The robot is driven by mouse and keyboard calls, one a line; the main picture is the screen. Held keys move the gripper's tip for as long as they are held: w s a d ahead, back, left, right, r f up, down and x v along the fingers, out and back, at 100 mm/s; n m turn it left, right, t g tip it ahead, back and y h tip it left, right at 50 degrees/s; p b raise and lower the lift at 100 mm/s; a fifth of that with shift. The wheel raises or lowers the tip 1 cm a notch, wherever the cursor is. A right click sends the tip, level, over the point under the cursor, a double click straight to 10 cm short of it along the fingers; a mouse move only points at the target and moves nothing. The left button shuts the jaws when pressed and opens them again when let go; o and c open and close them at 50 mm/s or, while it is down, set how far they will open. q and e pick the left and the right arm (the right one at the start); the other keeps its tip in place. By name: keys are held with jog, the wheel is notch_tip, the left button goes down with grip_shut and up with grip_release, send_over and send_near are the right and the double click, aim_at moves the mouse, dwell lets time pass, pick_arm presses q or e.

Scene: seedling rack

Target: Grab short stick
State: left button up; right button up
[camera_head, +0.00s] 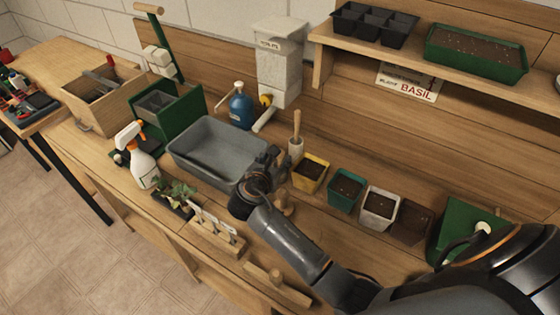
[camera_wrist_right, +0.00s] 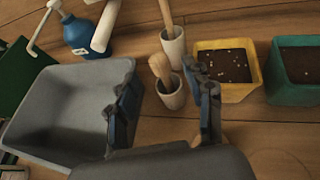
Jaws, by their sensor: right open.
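A short wooden stick (camera_wrist_right: 160,68) stands in a small pale cup (camera_wrist_right: 171,94) in the right wrist view. A longer wooden stick (camera_wrist_right: 166,16) stands in a second pale cup (camera_wrist_right: 173,46) just behind it; this longer stick also shows in the head view (camera_head: 297,124). My right gripper (camera_wrist_right: 166,97) is open and empty, its two fingers apart with the short stick's cup showing between them. I cannot tell whether it touches the cup. In the head view my right gripper (camera_head: 268,160) is above the bench and seems to hide the short stick. My left gripper is not in view.
A grey tub (camera_wrist_right: 62,105) lies left of the gripper and a yellow pot (camera_wrist_right: 240,92) right of it. Green pot (camera_head: 345,187), white pot (camera_head: 379,208) and blue bottle (camera_head: 240,110) stand nearby. A shelf (camera_head: 330,78) overhangs the back right.

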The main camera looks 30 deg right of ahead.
aim_at(280, 164)
jog(key=shift+p+x, duration=0.65)
jog(key=shift+x, duration=2.2)
jog(key=shift+s+a+f, duration=0.1)
grip_shut()
